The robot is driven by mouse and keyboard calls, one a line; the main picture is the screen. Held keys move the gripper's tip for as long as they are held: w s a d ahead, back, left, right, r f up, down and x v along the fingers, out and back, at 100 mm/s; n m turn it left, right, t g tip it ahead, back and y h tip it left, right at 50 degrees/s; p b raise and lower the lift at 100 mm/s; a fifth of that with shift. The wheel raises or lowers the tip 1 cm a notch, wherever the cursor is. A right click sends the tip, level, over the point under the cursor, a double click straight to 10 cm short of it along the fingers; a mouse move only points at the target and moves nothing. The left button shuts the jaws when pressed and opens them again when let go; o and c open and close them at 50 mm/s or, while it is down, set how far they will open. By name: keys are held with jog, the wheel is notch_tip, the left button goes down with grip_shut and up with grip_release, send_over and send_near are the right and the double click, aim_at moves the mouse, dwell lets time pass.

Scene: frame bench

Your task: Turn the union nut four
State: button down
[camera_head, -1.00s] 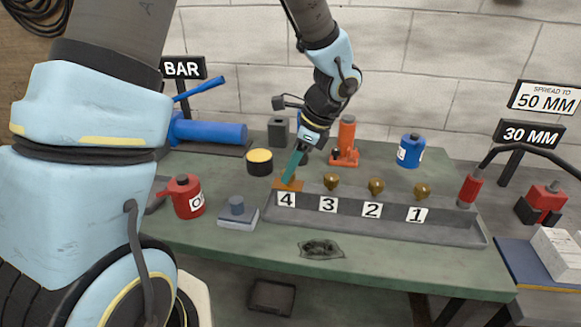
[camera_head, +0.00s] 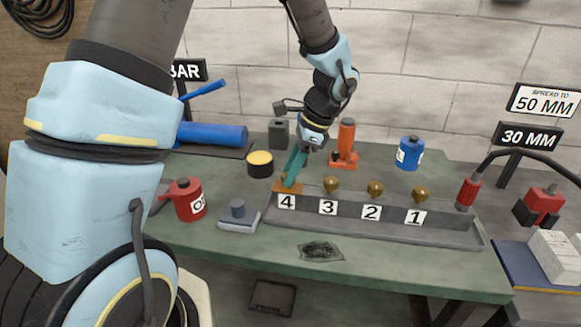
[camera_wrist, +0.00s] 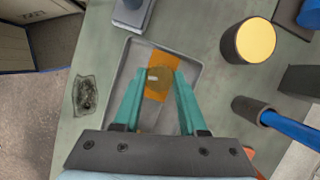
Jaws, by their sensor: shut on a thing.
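The union nut four is a small brass nut (camera_wrist: 159,78) on an orange plate (camera_wrist: 149,57) at the left end of the grey tray (camera_head: 400,232), behind the label 4 (camera_head: 287,202). My gripper (camera_head: 290,182) has teal fingers pointing down at it. In the wrist view the fingertips (camera_wrist: 160,76) lie on either side of the nut and are shut on it. In the head view the fingers mostly hide this nut. Brass nuts three (camera_head: 331,184), two (camera_head: 375,189) and one (camera_head: 420,195) stand in a row to the right.
A yellow-topped black can (camera_head: 260,163) stands behind and left of nut four. An orange jack (camera_head: 345,145) stands behind the row. A red oil can (camera_head: 187,199) and a grey block (camera_head: 238,217) are at the left. A dark stain (camera_head: 321,250) marks the bench front.

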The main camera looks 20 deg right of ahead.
jog(key=n+g+p, duration=0.1)
jog(key=n, duration=0.2)
jog(key=n+g+p, duration=0.1)
jog(key=n, duration=0.2)
jog(key=shift+w+r+n+g, duration=0.1)
jog(key=shift+w+n+g, duration=0.1)
jog(key=shift+n+g, duration=0.1)
jog(key=n+g+p, duration=0.1)
jog(key=n, duration=0.2)
jog(key=n+g+h+p, duration=0.1)
jog(key=n, duration=0.2)
jog(key=shift+w+a+h, duration=0.1)
jog(key=shift+h, duration=0.2)
jog(key=shift+n, duration=0.4)
jog(key=shift+c, duration=2.2)
grip_release()
jog(key=b+v, duration=0.2)
jog(key=v, duration=0.8)
jog(key=shift+w+r, duration=0.2)
jog(key=shift+r, duration=0.05)
